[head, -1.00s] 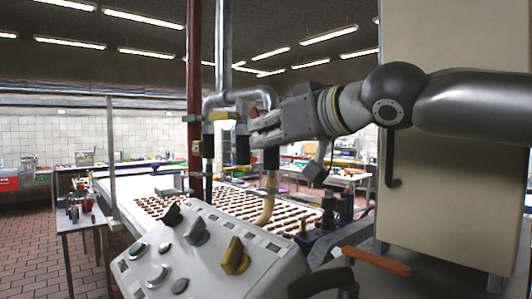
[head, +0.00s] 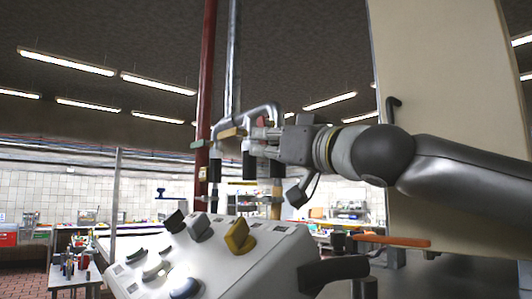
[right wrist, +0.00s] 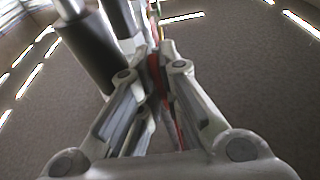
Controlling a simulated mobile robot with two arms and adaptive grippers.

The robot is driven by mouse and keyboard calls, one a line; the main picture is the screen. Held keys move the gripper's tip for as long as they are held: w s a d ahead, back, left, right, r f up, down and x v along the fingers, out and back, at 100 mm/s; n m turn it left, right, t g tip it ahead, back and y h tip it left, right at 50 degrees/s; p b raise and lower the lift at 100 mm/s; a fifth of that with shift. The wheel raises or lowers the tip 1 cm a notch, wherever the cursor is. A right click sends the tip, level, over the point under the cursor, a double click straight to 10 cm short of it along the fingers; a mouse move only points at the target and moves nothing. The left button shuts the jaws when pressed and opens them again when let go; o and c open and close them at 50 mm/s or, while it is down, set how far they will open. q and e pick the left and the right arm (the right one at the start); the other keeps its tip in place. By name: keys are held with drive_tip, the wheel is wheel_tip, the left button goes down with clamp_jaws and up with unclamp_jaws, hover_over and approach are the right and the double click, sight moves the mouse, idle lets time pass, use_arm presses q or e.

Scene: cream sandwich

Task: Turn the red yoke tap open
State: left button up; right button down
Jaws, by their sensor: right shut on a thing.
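The red tap (head: 262,122) shows as a small red piece on the bent metal pipework in the middle of the head view. In the right wrist view its thin red handle (right wrist: 155,72) stands between the fingers. My right gripper (head: 264,134) reaches in from the right and is shut on this red handle. The fingers hide most of the tap in the head view, so how far it is turned cannot be told. My left gripper is not in view.
A dark red post (head: 206,100) and grey pipes rise beside the tap. A sloped control panel (head: 215,262) with several knobs stands below, in front. A tall beige cabinet (head: 435,80) is at the right, behind my right arm.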

idle(0.4)
drive_tip(key=c, duration=1.9)
unclamp_jaws()
drive_tip(key=v, duration=1.2)
